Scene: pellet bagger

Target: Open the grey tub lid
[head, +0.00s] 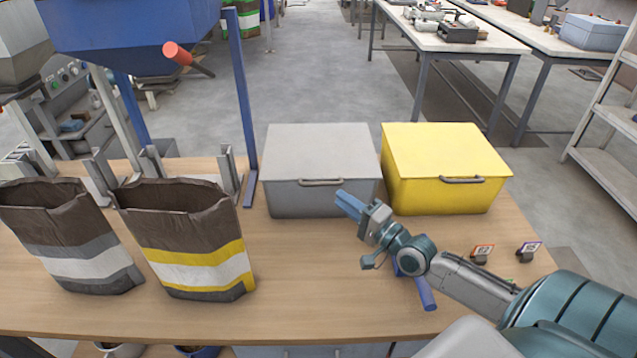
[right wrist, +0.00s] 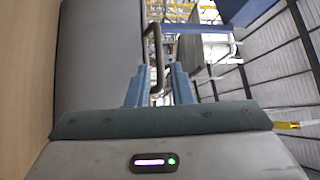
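The grey tub (head: 310,200) stands on the wooden table with its flat grey lid (head: 320,145) down. A bar handle (head: 320,182) runs along the front edge of the lid. My right gripper (head: 346,203) is close in front of the tub, a little right of and below the handle. In the right wrist view its two blue fingers (right wrist: 158,88) are apart, with the handle (right wrist: 157,45) ahead, in line with the gap. I cannot tell whether they touch it. The tub's grey front (right wrist: 98,60) fills the left of that view. My left gripper is out of view.
A yellow tub (head: 440,195) with a closed lid stands close at the right. Two open paper bags (head: 70,245) (head: 195,250) stand at the left. A blue stick-like thing (head: 427,294) lies partly hidden under my right arm. Two small tagged items (head: 482,255) (head: 528,252) are at the right.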

